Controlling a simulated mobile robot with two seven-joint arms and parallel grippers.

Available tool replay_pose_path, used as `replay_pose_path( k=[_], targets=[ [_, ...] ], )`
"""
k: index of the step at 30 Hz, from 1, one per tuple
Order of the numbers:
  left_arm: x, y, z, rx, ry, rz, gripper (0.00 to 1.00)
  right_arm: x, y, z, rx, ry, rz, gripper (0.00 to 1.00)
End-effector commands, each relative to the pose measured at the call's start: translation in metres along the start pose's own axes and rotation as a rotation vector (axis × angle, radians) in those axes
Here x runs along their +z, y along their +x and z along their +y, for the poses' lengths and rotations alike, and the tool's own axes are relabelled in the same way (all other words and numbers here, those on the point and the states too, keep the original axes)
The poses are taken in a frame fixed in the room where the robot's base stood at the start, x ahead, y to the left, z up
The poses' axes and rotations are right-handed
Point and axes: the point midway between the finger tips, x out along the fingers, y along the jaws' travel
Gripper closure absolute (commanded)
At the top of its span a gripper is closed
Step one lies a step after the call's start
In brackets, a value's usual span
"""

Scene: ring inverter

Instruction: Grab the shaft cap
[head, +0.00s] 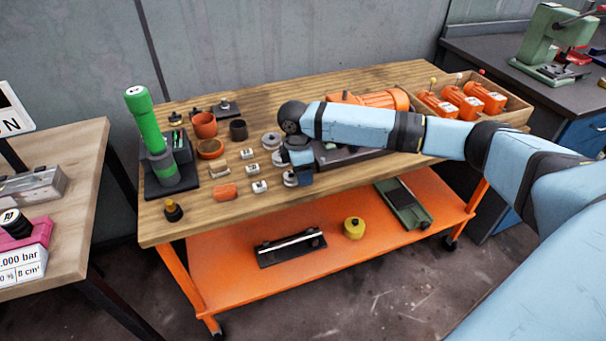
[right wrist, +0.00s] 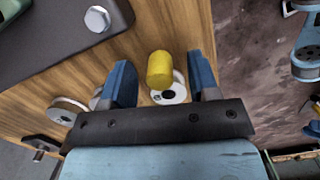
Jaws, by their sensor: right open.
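A yellow cylinder, which I take to be the shaft cap (right wrist: 160,68), shows in the right wrist view between the two blue fingers. It is next to a pale disc with a dark centre (right wrist: 172,95), near the table's edge. A gap shows on each side of the cylinder, so neither finger seems to touch it. My right gripper (head: 300,178) points down over the front part of the wooden table and is open. In the head view the gripper and arm hide the yellow cylinder. My left gripper is in neither view.
Several small parts and an orange cup (head: 204,125) stand left of my right gripper. A green tool (head: 140,108) stands at the table's left end. A dark block (head: 345,157) lies just right of the gripper. A yellow item (head: 354,228) sits on the orange shelf (head: 225,262).

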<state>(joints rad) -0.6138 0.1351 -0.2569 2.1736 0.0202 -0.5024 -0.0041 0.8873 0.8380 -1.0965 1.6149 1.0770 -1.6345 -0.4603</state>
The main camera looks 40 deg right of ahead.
Motion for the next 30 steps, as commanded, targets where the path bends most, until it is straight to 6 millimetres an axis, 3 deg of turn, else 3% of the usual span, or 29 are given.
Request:
replay_pose_path(
  k=[1, 8, 16, 20, 23, 30],
  targets=[
    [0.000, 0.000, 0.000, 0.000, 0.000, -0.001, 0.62, 0.000, 0.000, 0.000, 0.000, 0.000, 0.000, 0.45],
    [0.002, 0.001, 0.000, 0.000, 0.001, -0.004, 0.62, 0.000, 0.000, 0.000, 0.000, 0.000, 0.000, 0.96],
    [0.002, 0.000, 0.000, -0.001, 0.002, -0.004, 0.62, 0.000, -0.001, 0.000, 0.000, 0.000, 0.000, 0.97],
    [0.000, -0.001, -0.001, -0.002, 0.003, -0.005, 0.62, 0.001, -0.011, 0.000, 0.001, -0.001, 0.002, 0.97],
    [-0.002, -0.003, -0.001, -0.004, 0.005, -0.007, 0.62, 0.003, -0.029, 0.001, 0.002, 0.000, 0.002, 0.97],
    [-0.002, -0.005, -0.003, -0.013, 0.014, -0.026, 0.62, 0.011, -0.096, 0.000, 0.003, -0.001, 0.003, 0.97]
  ],
)
